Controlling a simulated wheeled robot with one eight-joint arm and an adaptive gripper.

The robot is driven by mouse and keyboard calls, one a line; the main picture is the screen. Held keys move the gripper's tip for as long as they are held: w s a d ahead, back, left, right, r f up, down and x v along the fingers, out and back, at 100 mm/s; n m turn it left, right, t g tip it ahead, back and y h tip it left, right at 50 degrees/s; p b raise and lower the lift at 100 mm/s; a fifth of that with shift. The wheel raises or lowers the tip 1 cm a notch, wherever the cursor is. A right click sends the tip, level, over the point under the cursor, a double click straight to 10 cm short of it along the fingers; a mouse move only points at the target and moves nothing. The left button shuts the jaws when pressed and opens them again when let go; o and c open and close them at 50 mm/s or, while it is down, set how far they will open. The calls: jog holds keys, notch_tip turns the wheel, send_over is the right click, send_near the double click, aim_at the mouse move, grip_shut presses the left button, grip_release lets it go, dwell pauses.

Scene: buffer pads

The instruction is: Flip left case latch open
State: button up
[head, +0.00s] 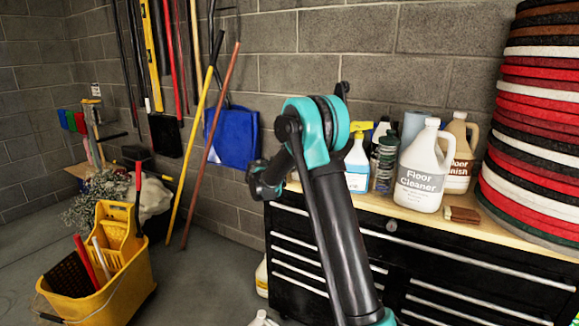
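No case and no latch can be made out in the head view. My dark and teal arm rises from the bottom centre and bends at a teal joint. A dark, knobbed part at the left of that joint may belong to my gripper, but no fingertips can be made out. I cannot tell whether it is open or shut, and I see nothing held.
A black drawer cabinet (440,262) stands right, bearing a Floor Cleaner jug (420,180), other bottles, a small brown block (462,214) and stacked floor pads (545,115). A yellow mop bucket (105,290) stands left. Long-handled tools line the wall. Floor between bucket and cabinet looks mostly clear.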

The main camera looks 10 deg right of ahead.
jog(key=v, duration=1.2)
jog(key=shift+f, duration=0.1)
jog(key=s+d+f+n+g+y, duration=0.2)
jog(key=s+d+f+g, duration=0.15)
jog(key=s+d, duration=0.6)
jog(key=s+d+f+n+g+y, duration=0.15)
jog(key=s+d+f, duration=0.4)
jog(key=s, duration=0.65)
jog(key=s+a+f+n+g+y, duration=0.1)
jog(key=s+f, duration=0.3)
jog(key=s, duration=0.7)
jog(key=s+a+f+n+g+y, duration=0.1)
jog(key=s+f+y, duration=0.3)
jog(key=s, duration=0.7)
jog(key=shift+s+a+f+n+g, duration=0.2)
jog(key=shift+f+n+g, duration=0.4)
jog(key=shift+f+n, duration=0.25)
jog(key=shift+w+d+r+y, duration=0.1)
jog(key=shift+y, duration=0.15)
